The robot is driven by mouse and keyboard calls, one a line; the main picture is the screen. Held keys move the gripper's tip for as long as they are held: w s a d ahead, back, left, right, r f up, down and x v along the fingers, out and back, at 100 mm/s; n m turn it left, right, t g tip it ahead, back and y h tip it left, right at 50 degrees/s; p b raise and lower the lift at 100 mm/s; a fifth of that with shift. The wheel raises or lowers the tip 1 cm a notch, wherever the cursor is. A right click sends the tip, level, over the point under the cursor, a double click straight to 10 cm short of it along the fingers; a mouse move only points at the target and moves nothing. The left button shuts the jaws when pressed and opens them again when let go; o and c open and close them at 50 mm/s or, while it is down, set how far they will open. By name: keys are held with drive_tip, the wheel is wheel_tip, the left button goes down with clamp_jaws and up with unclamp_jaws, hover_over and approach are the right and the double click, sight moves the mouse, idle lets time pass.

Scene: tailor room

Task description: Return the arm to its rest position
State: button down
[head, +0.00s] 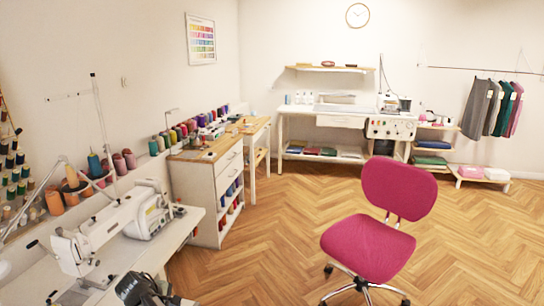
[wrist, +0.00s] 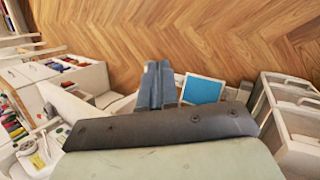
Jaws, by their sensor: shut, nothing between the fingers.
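My gripper (wrist: 157,68) shows in the middle of the wrist view. Its two grey fingers are together with nothing between them. The fingers point toward the wooden floor (wrist: 200,30) at the top of that view. In the head view a dark mechanical part (head: 142,290) shows at the bottom edge, cut off by the frame; I cannot tell for sure whether it is part of my arm. Most of the arm is out of view.
A white sewing machine (head: 105,230) stands on the table (head: 185,222) at left. A pink chair (head: 370,250) stands on open floor at right. A drawer cabinet (head: 205,190) is behind the table. In the wrist view a blue panel (wrist: 202,89) lies right of my fingers.

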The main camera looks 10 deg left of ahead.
drive_tip(key=w+d+f+m+g, duration=0.1)
drive_tip(key=w+d+f+m, duration=0.2)
drive_tip(key=d, duration=0.8)
drive_tip(key=w+d+f+m+g, duration=0.1)
drive_tip(key=w+d+f+m, duration=0.2)
drive_tip(key=d, duration=0.8)
drive_tip(key=w+d+f+m+g, duration=0.1)
drive_tip(key=w+d+f+m, duration=0.2)
drive_tip(key=d, duration=0.8)
drive_tip(key=s+d+f+m+g+y, duration=0.1)
drive_tip(key=s+d+f+m, duration=0.2)
drive_tip(key=d, duration=0.7)
drive_tip(key=s+d+f+m+g, duration=0.1)
drive_tip(key=s+d+m, duration=0.25)
drive_tip(key=d, duration=0.65)
drive_tip(key=s+d+f+m+g+y, duration=0.15)
drive_tip(key=d+m, duration=0.35)
drive_tip(key=d, duration=0.5)
drive_tip(key=s+f+g, duration=0.3)
drive_tip(key=s+f, duration=0.7)
drive_tip(key=s, duration=0.5)
drive_tip(key=s+f+g, duration=0.3)
drive_tip(key=s+f, duration=0.8)
drive_tip(key=s, duration=0.4)
drive_tip(key=shift+s+a, duration=0.15)
drive_tip(key=shift+a, duration=0.1)
